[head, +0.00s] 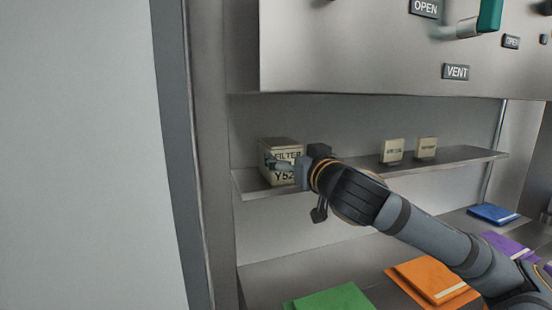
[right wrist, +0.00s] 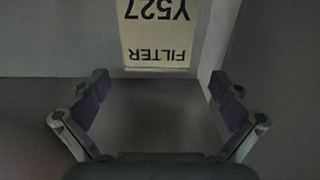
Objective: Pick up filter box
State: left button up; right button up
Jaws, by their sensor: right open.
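The filter box (head: 278,150) is a cream box with dark lettering, standing at the left end of a grey shelf in the head view. In the right wrist view the filter box (right wrist: 156,35) shows upside down, with "FILTER" and "Y527" readable. My right gripper (head: 287,164) reaches in from the right and covers part of the box's front. In the right wrist view my right gripper (right wrist: 158,85) has its fingers spread apart, with the box straight ahead, beyond the fingertips and roughly centred between them. Nothing is between the fingers. My left gripper is not in view.
Two small cream boxes, one (head: 391,151) and another (head: 427,148), stand farther right on the shelf (head: 345,168). A panel (head: 340,60) overhangs it, and a wall (head: 207,150) closes its left side. Green (head: 330,298), orange (head: 435,280), purple (head: 508,245) and blue (head: 492,213) flat items lie below.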

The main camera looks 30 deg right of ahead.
aim_at(281, 142)
jog(key=p, duration=0.1)
jog(key=w+p, duration=0.1)
jog(key=w+r+p, duration=0.1)
jog(key=shift+w+d, duration=0.15)
jog(key=shift+d, duration=0.15)
jog(key=w, duration=0.1)
jog(key=p, duration=0.1)
jog(key=w+f+p, duration=0.1)
jog(key=shift+w+d, duration=0.35)
jog(key=p+x, duration=0.2)
jog(key=x, duration=0.1)
jog(key=p+x, duration=0.1)
jog(key=p, duration=0.1)
jog(key=shift+w+d+r, duration=0.1)
jog(key=shift+d+r, duration=0.15)
jog(key=shift+r, duration=0.05)
jog(key=shift+w+d+f, duration=0.1)
jog(key=shift+w+f, duration=0.1)
jog(key=shift+w, duration=0.3)
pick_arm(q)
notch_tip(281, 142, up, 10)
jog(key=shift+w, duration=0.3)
pick_arm(e)
jog(key=shift+s, duration=0.1)
jog(key=c, duration=1.1)
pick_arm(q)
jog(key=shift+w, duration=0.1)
pick_arm(e)
jog(key=shift+c, duration=1.3)
